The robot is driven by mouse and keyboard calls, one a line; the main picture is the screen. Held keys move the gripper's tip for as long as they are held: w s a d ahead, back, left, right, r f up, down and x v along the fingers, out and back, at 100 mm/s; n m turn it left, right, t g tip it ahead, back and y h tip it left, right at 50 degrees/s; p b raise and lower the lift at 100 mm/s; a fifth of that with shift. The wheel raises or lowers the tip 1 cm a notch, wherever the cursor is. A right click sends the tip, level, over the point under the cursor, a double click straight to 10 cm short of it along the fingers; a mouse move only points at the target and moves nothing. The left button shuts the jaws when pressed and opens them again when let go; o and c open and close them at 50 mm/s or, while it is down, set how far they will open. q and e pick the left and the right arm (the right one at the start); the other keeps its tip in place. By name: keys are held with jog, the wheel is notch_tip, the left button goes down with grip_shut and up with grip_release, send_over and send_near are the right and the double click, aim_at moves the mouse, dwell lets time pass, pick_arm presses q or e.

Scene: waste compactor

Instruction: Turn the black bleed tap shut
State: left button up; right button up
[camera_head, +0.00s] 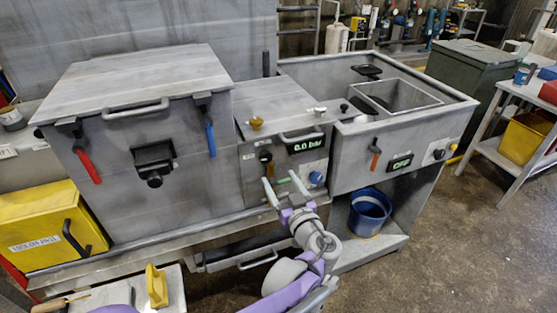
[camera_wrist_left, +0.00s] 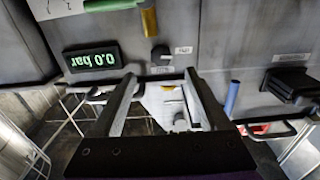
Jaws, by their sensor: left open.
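What looks like the black bleed tap (camera_wrist_left: 160,53) is a small dark knob on the grey front panel, with a white label beside it. In the head view it appears as a dark spot (camera_head: 265,156) below the brass fitting, with an orange-brown handle (camera_head: 268,170) just under it. My left gripper (camera_head: 281,180) is open and empty in front of this panel. In the left wrist view the tap lies beyond the gap between my fingertips (camera_wrist_left: 162,74), apart from both. Which way the tap is turned is too small to tell. My right gripper is not in view.
A drawer handle (camera_head: 258,260) is below. A blue bucket (camera_head: 370,208) stands at right.

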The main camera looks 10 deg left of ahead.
aim_at(267, 160)
pick_arm(q)
jog(key=x, duration=0.9)
jog(key=shift+w+a, duration=0.15)
jog(key=shift+a, duration=0.1)
grip_shut()
